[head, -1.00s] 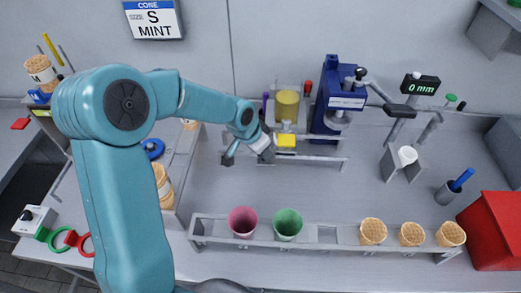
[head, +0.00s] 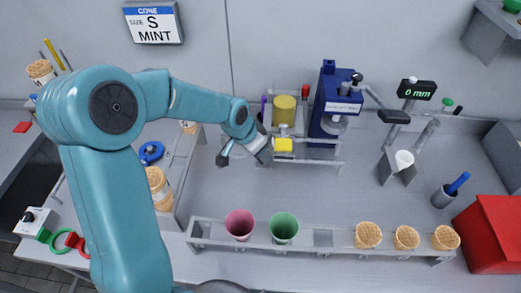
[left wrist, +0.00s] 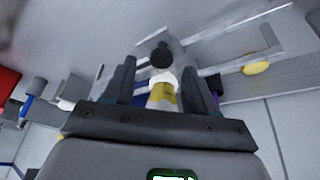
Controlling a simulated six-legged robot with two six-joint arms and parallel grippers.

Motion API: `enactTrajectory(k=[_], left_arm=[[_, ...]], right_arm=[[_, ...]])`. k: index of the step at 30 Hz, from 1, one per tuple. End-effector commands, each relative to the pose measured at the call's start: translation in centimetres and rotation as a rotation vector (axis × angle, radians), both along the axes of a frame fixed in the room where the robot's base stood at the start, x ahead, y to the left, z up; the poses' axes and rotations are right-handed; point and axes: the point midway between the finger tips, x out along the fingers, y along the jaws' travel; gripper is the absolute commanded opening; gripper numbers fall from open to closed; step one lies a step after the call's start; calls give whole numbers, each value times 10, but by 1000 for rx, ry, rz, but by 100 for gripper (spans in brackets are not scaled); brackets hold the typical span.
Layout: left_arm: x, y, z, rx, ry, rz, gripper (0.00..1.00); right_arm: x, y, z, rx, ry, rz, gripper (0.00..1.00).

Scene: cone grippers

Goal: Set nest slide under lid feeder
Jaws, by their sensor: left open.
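The lid feeder appears to be the upright yellow cylinder (head: 284,108) in a grey frame at the back middle. My left gripper (head: 244,157) is just left of that block, open, pointing down. In the left wrist view its two dark fingers (left wrist: 160,85) stand apart. A yellow and white piece (left wrist: 162,96) and a dark round knob (left wrist: 161,54) show between and beyond them; contact cannot be told. My right gripper is out of view.
A blue press (head: 330,100) stands right of the feeder. A grey rack (head: 324,238) along the front holds a pink cup (head: 239,224), a green cup (head: 284,228) and several cones. A red box (head: 490,235) stands at right. The panel between rack and feeder is clear.

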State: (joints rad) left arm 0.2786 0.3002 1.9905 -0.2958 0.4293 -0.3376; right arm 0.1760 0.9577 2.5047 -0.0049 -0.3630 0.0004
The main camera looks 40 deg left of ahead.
Motion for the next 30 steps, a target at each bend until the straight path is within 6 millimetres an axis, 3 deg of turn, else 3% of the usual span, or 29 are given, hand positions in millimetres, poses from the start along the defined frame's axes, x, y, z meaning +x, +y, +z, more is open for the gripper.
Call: enactTrajectory(k=[1,9,13,19,30], left_arm=[[-5,2,21,1,-3,2,57],[-32,8,88,2,-1,1,57],[-42,11,106,2,-4,1,57],[-50,12,124,2,-2,-1,57],[-52,13,127,1,1,-1,57]], right_arm=[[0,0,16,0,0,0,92],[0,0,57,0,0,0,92],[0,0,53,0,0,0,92],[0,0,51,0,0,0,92],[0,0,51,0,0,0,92]])
